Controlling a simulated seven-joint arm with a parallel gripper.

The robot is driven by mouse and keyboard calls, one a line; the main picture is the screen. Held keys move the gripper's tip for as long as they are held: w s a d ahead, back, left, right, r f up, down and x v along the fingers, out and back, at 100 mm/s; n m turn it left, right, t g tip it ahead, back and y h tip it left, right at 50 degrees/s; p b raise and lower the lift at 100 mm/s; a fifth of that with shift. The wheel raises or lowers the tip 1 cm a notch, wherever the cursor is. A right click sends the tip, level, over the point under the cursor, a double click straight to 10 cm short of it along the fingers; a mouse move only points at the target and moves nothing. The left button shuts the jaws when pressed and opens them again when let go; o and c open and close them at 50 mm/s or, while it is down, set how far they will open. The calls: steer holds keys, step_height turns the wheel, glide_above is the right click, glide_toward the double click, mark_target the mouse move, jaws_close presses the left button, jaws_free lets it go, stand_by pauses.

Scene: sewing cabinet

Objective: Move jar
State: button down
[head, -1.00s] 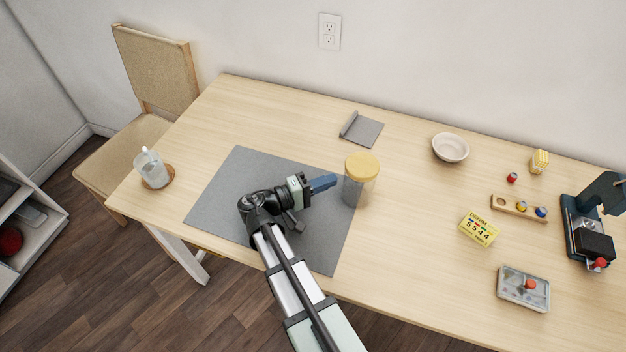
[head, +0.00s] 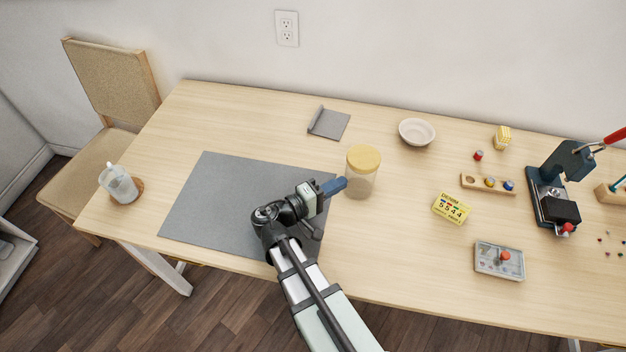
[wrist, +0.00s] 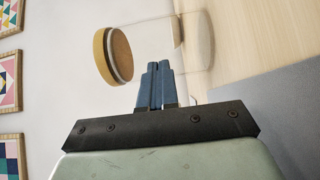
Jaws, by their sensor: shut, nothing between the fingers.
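The jar (head: 361,186) is clear with a yellow lid and stands upright on the table, just right of the grey mat (head: 215,195). In the wrist view the jar (wrist: 190,42) lies across the picture ahead of the fingers, its lid to the left. My gripper (head: 340,184) has blue fingers, which are shut with nothing between them. The fingertips point at the jar's left side, close to it. I cannot tell whether they touch it. In the wrist view the shut fingers (wrist: 158,84) show side by side in front of the jar.
A bowl (head: 416,132), a yellow sign block (head: 451,208), a wooden holder (head: 488,184) and a grey tray (head: 499,260) are to the right. A folded grey piece (head: 329,123) lies behind. Bare table lies between jar and bowl.

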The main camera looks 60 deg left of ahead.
steer(key=w+d, duration=0.6)
steer(key=shift+s+a, duration=0.15)
steer(key=shift+a, duration=0.05)
steer(key=shift+s+a, duration=0.1)
stand_by(0.8)
